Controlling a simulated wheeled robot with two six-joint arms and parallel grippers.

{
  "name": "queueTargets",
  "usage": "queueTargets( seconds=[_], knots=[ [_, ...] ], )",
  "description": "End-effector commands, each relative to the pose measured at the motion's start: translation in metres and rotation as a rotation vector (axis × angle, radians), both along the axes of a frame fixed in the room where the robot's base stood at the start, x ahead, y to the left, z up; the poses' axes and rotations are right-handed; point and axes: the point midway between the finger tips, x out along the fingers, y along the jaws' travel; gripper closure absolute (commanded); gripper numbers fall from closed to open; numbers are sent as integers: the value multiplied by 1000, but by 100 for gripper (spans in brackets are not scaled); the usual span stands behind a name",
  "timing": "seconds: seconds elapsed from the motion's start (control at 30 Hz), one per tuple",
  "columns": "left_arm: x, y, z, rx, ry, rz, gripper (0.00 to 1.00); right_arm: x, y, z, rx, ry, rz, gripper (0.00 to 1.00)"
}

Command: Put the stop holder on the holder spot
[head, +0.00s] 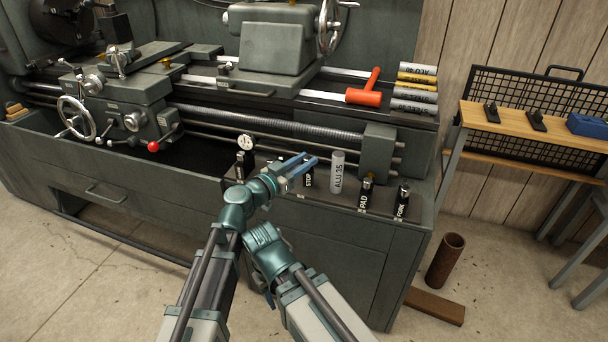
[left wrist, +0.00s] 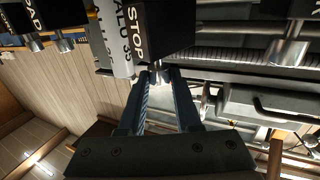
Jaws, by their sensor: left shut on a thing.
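The stop holder, a black block lettered STOP (head: 308,180), stands upright at the front ledge of the lathe in the head view, partly covered by my left gripper (head: 303,164). In the left wrist view the stop holder (left wrist: 160,28) fills the top middle, with a short silver stem. My left gripper (left wrist: 160,76) is shut on it at that stem. I cannot tell whether its base touches the ledge. I cannot make out the holder spot.
A grey ALU 35 cylinder (head: 338,172) stands close to the right of the stop holder. The PAD holder (head: 365,194) and FORK holder (head: 402,203) stand further right.

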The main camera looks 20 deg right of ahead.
Motion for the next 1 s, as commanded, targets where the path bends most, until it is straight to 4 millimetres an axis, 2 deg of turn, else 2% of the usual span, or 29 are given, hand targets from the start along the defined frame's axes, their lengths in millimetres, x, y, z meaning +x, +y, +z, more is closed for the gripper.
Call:
queueTargets(
  seconds=[0.03,0.23,0.67,0.7,0.83,1.0],
  knots=[
    [0,0,-9,-1,0,0,100,0,0,-10,-1,0,0,50],
    [0,0,-32,-1,0,0,100,0,-1,-32,-5,-2,1,50],
    [0,0,-35,-1,0,0,100,0,-1,-35,-6,-2,2,50],
    [0,0,-34,0,0,0,62,1,-1,-34,-6,-2,2,50],
    [0,0,-34,0,0,0,39,1,-1,-34,-6,-2,2,50],
    [0,0,-34,0,0,0,38,0,-1,-34,-6,-2,2,50]
  ],
)
